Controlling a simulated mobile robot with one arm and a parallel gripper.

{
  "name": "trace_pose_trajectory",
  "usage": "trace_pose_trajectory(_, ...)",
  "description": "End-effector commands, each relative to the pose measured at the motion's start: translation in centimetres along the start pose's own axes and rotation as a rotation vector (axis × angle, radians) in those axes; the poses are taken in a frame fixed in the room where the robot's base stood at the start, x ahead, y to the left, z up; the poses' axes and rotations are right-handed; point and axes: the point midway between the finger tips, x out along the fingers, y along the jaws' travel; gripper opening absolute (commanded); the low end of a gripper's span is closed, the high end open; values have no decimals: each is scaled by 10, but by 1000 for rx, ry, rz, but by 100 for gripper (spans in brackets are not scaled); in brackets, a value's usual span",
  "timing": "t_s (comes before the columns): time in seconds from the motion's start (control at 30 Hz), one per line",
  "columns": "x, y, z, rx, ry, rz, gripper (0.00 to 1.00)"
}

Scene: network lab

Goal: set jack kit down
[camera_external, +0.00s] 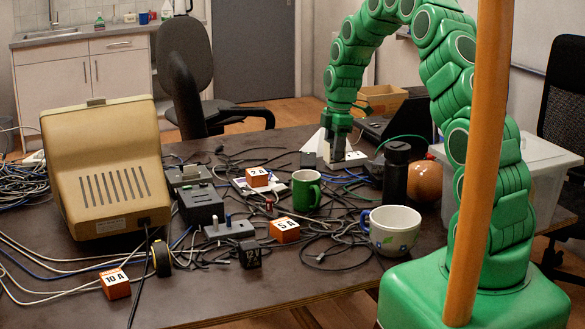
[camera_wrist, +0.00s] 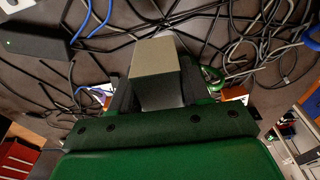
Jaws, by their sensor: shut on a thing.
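My gripper (camera_external: 336,148) is over the far part of the table, its arm arching down from the right. In the wrist view its fingers (camera_wrist: 158,88) are shut on a small box with a beige-grey top (camera_wrist: 157,57), which I take to be the jack kit. Cables lie beneath the box in that view. In the outside view the held box is too small and too covered to make out, and I cannot tell whether it touches the table.
Near my gripper are a white object (camera_external: 314,143), a green mug (camera_external: 306,190) and a black bottle (camera_external: 395,174). Orange blocks labelled 2 A (camera_external: 257,177), 5 A (camera_external: 284,230) and 10 A (camera_external: 115,283) sit among cables. A white patterned mug (camera_external: 394,230) stands near the front edge.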

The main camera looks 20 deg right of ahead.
Motion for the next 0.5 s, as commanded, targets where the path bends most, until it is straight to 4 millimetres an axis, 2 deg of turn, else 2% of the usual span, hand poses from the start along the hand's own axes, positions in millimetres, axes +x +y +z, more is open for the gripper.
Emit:
trace_pose_trajectory(0.3, 16, 36, 2, 1, 0, 4, 13)
trace_pose_trajectory(0.5, 34, 50, 4, 1, 0, -1, 13)
